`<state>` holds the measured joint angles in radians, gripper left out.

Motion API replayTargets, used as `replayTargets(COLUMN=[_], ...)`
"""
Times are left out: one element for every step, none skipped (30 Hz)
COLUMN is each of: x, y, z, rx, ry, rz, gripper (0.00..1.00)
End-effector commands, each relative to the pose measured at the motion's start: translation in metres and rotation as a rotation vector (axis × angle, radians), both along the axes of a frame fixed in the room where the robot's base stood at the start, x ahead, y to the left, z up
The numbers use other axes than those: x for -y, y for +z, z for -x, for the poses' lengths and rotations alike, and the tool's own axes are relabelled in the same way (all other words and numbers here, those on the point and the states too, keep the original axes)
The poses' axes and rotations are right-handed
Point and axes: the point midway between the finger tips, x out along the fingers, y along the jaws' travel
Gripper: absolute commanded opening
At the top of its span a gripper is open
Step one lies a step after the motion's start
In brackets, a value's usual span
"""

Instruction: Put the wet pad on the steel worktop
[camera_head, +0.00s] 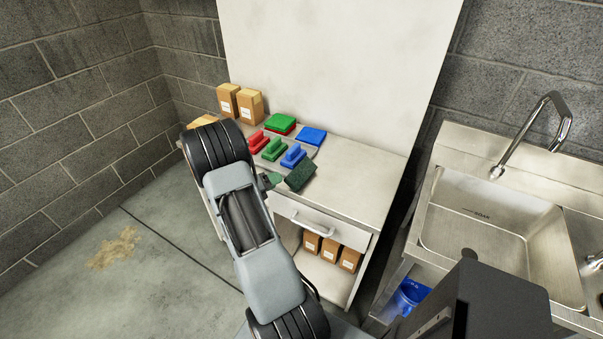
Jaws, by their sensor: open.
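A dark green pad (301,177) shows just right of my arm, tilted, at the front edge of the pale worktop (365,180). A lighter green piece beside it may be its handle. It looks darker than the other pads, but I cannot tell wetness for sure. My gripper (266,182) is mostly hidden behind my arm, close beside this pad; it is open, and the fingertips cannot be made out. Whether the pad touches the worktop is unclear. Red (258,142), green (274,149) and blue (293,156) handled blocks sit on the worktop.
A green pad stack (281,124) and a blue pad (312,136) lie behind the blocks. Cartons (249,106) stand at the back left. The worktop's right part is clear. A drawer handle (312,226) sticks out in front. A steel sink (480,240) stands right.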

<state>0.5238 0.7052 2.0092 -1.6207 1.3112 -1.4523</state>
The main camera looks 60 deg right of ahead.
Motion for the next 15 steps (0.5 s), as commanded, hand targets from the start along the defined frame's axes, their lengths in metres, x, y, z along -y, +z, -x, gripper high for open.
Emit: replayTargets(x=[0.003,0.004,0.005,0.006,0.008,0.011,0.013,0.017,0.023,0.027,0.031,0.035,0.039,0.042,0.046], y=[-0.001,-0.001,-0.001,-0.001,-0.002,-0.002,-0.003,-0.003,-0.004,-0.005,-0.006,-0.007,-0.008,-0.009,-0.01], z=[0.001,0.002,0.002,0.003,0.004,0.005,0.006,0.008,0.01,0.012,0.013,0.015,0.016,0.017,0.019], rx=[0.0,0.0,0.0,0.0,0.0,0.0,0.0,-0.001,0.0,0.001,0.0,0.0,0.0,-0.001,-0.001], ry=[-0.001,-0.001,0.0,-0.001,-0.001,-0.002,-0.002,-0.004,-0.004,-0.004,-0.004,-0.004,-0.003,-0.004,-0.003], rz=[0.0,0.001,0.0,0.001,0.0,0.0,0.0,0.0,0.0,-0.001,-0.001,-0.001,-0.001,0.0,0.0], gripper=[0.43,0.43,0.43,0.43,0.43,0.43,0.43,0.43,0.43,0.43,0.43,0.43,0.43,0.43,0.43])
